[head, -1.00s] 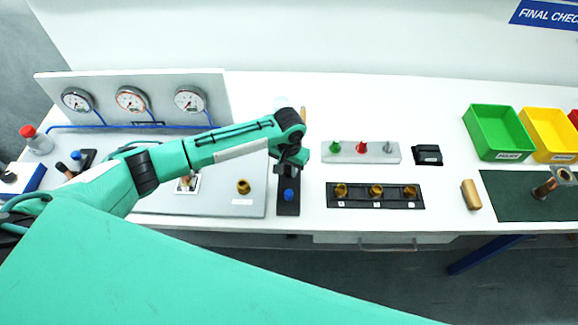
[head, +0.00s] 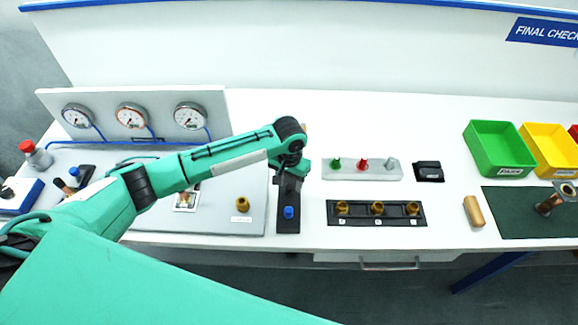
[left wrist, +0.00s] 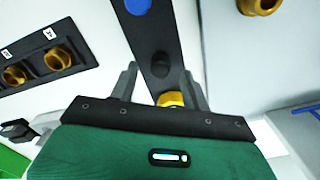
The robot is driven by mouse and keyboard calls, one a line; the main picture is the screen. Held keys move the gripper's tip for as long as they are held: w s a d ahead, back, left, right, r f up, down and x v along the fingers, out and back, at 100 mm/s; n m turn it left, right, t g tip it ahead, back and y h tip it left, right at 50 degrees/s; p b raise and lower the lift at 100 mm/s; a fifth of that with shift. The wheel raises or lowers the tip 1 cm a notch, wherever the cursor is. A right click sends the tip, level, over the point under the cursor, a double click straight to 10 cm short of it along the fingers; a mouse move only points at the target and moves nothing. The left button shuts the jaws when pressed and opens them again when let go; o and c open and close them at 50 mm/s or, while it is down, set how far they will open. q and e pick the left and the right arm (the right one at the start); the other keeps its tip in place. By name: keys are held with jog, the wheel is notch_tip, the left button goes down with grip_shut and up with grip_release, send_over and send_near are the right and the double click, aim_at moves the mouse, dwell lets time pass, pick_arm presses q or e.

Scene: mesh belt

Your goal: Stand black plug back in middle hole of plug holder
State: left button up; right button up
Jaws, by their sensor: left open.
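The long black strip, apparently the plug holder (head: 287,226), lies on the bench with a blue plug (head: 288,212) standing at its near end. In the left wrist view the strip (left wrist: 165,28) shows the blue plug (left wrist: 138,4), a dark round spot (left wrist: 159,65) midway along and a yellow piece (left wrist: 171,98) past it. I cannot tell whether the dark spot is an empty hole or the black plug. My left gripper (left wrist: 159,76) is open above the strip, its fingers on either side of the spot; the arm hides the strip's far part in the head view. My right gripper is out of view.
A brass-fitting rack (head: 334,219) and a grey holder (head: 346,174) with green, red and grey pegs stand right of the strip, with a black case (head: 429,171) beyond. A grey gauge panel (head: 155,107) is at left. Bins (head: 497,150) are at right.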

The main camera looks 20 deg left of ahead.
aim_at(289, 187)
pick_arm(q)
notch_tip(289, 187, up, 10)
jog(key=b, duration=0.2)
jog(key=shift+r+b, duration=0.25)
jog(key=shift+b, duration=0.05)
